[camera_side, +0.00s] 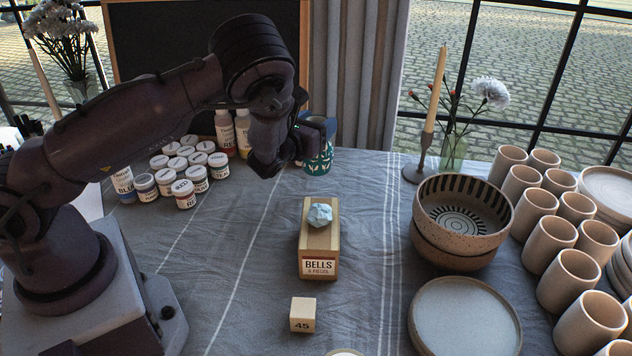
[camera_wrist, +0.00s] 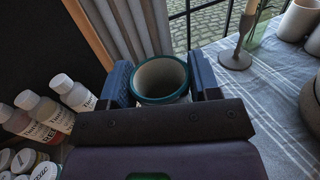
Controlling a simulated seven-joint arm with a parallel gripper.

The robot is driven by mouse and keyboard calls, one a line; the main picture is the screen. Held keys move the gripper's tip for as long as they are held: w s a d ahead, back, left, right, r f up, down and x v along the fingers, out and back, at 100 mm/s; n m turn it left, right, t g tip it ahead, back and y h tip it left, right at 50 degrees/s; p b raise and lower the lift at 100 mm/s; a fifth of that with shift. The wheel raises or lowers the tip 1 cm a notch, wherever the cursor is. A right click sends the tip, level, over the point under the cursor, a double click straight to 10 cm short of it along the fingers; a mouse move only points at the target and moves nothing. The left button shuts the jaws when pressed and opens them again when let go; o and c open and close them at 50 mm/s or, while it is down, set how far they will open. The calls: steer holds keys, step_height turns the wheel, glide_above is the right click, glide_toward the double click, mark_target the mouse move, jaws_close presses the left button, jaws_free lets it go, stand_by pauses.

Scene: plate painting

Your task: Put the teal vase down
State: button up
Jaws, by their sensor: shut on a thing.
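The teal vase (camera_side: 319,160) has a white leaf-like pattern. It is upright at the back of the table in the side view, partly hidden behind my gripper (camera_side: 312,133). In the wrist view the vase (camera_wrist: 161,77) shows its teal rim and pale, empty inside. My gripper's two blue fingers (camera_wrist: 162,82) are shut on it from both sides. The vase's base is close to the cloth; I cannot tell whether it touches.
Paint jars (camera_side: 186,193) and bottles (camera_side: 224,129) stand left of the vase. A candle holder (camera_side: 419,170) stands right. In front are a wooden box (camera_side: 319,262) labelled BELLS, a block (camera_side: 303,314) marked 45 and stacked bowls (camera_side: 462,222). Cloth between vase and box is clear.

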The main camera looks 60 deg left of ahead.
steer(key=shift+f, duration=3.45)
steer(key=shift+f, duration=0.15)
steer(key=o, duration=1.4)
